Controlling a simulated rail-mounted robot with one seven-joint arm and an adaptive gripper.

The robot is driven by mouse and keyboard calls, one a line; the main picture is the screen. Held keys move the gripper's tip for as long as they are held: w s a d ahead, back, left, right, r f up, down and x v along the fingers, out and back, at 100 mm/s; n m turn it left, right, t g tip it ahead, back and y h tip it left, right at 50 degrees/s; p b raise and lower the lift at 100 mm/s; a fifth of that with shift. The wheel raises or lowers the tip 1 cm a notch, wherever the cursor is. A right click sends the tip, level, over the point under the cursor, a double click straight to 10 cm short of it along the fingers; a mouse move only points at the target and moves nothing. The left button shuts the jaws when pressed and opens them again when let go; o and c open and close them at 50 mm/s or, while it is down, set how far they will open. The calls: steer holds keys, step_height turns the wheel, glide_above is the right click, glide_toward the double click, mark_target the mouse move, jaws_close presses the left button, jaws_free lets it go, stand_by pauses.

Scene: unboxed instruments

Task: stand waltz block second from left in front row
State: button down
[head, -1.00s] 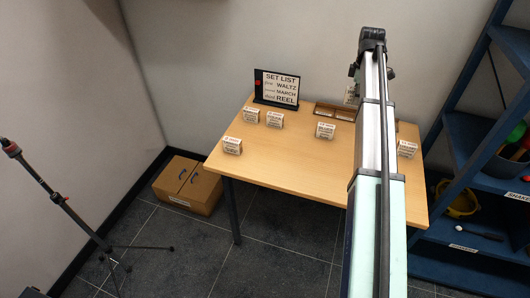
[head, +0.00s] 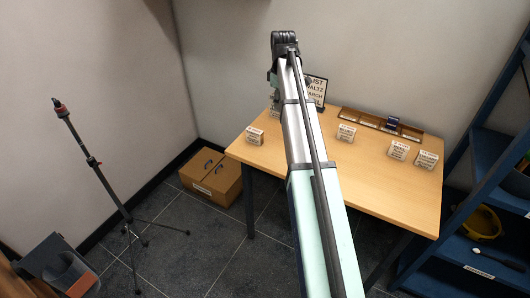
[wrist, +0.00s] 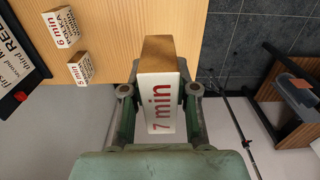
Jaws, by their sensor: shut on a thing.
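My gripper (wrist: 158,92) is shut on a wooden block with a white face reading "7 min" (wrist: 160,105) in the wrist view. I cannot read a dance name on it. It is held up near a table corner; its height is unclear, and my arm hides it in the head view. Two standing blocks, "6 min" (wrist: 61,27) and "5 min" (wrist: 80,68), are to its left. In the head view, a block (head: 254,134) stands at the table's left; three more (head: 346,132), (head: 398,150), (head: 426,159) stand right of my arm. Their names are too small to read.
The black set-list sign (head: 316,92) is partly behind my arm; its edge shows in the wrist view (wrist: 15,65). A wooden tray (head: 360,117) lies along the table's back edge. The table front (head: 385,190) is clear. A tripod stand (head: 110,185) and carton (head: 212,178) are left.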

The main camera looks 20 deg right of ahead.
mark_target(279, 151)
steer(key=f+p, duration=0.1)
steer(key=f, duration=0.9)
steer(key=f+p, duration=0.1)
steer(key=f, duration=0.9)
steer(key=shift+d, duration=0.2)
steer(key=shift+f, duration=0.1)
steer(key=c, duration=0.9)
jaws_free()
step_height(279, 151, up, 12)
steer(key=b, duration=0.1)
steer(key=shift+r, duration=0.2)
steer(key=shift+a+b, duration=0.1)
steer(key=shift+b, duration=0.2)
